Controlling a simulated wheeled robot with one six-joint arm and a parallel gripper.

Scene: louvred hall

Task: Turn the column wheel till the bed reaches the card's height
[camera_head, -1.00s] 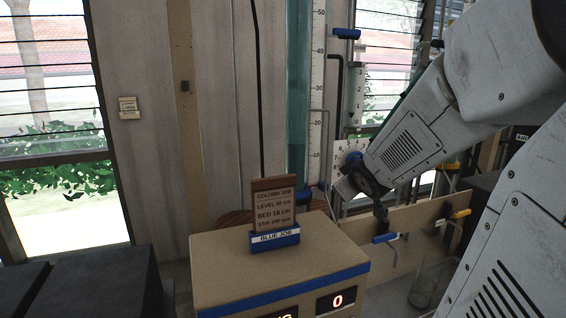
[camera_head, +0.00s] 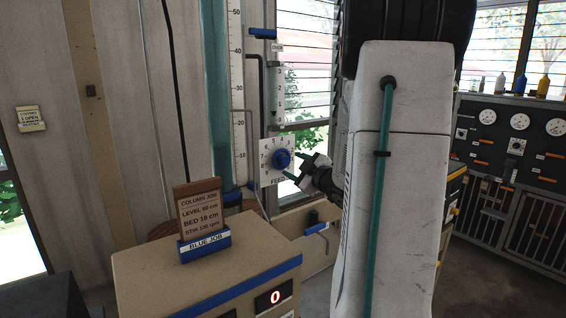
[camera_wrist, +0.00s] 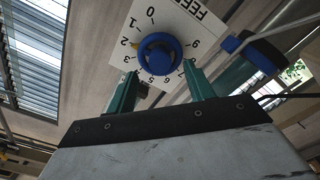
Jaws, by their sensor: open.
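The card (camera_head: 200,211) on the cabinet reads COLUMN JOB, LEVEL 60 cm, BED 18 cm and a stir speed. It stands in a blue holder marked BLUE JOB. The teal column (camera_head: 221,95) stands behind it, with a white centimetre scale (camera_head: 237,95) on its right. I cannot make out the bed's height. A round blue knob (camera_head: 281,158) sits on a white numbered plate marked FEED; it also shows in the wrist view (camera_wrist: 160,54). My gripper (camera_head: 295,165) is open and empty, its teal fingertips (camera_wrist: 160,75) pointing at the knob, seemingly just short of it.
A blue-handled lever (camera_head: 262,33) and a small upright scale (camera_head: 278,85) are above the plate. Another blue handle (camera_head: 316,228) is below. The cabinet's display (camera_head: 274,297) reads 0. A dark gauge panel (camera_head: 515,150) stands at the right.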

